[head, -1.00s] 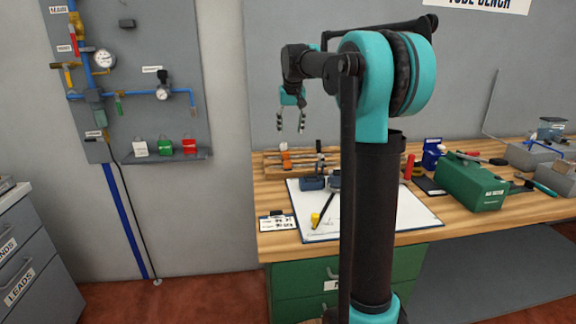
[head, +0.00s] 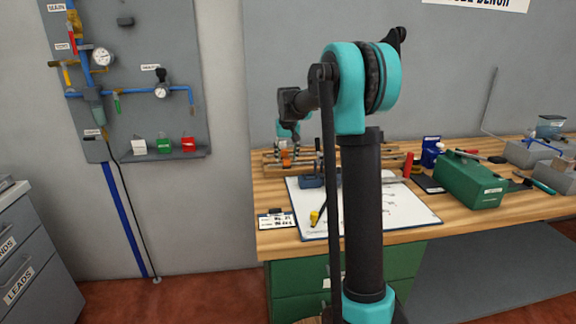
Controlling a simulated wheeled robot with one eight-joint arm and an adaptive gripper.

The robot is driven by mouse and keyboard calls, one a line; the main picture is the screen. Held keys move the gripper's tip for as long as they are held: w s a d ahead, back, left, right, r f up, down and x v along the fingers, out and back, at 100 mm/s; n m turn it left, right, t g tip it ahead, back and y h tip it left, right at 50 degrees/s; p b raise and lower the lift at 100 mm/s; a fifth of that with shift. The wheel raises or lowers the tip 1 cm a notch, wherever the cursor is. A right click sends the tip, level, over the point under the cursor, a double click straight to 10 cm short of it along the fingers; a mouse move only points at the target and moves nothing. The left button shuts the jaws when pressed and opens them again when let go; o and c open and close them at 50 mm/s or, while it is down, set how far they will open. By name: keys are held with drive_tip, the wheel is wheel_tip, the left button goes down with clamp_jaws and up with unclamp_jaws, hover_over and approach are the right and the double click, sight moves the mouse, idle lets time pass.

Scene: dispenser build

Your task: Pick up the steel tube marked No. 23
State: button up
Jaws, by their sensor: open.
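My gripper (head: 287,147) is low over the wooden rack (head: 264,169) at the back left of the workbench. Its jaws are open, and the fingertips blend with the small items on the rack. I cannot tell whether they touch anything. Slim tubes and fittings lie on the rack, one with an orange part (head: 286,155). They are too small to read, so I cannot tell which is the steel tube marked No. 23. My arm hides part of the rack's right side.
A white sheet (head: 390,214) covers the bench front, with a dark blue block (head: 311,182) and a small yellow item (head: 315,217). A label card (head: 276,220) lies at its left. A green case (head: 471,181) stands right. A valve panel (head: 140,45) hangs left.

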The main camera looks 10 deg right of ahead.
drive_tip(key=shift+w+f, duration=0.1)
drive_tip(key=shift+f, duration=0.35)
clamp_jaws()
drive_tip(key=shift+r, duration=0.1)
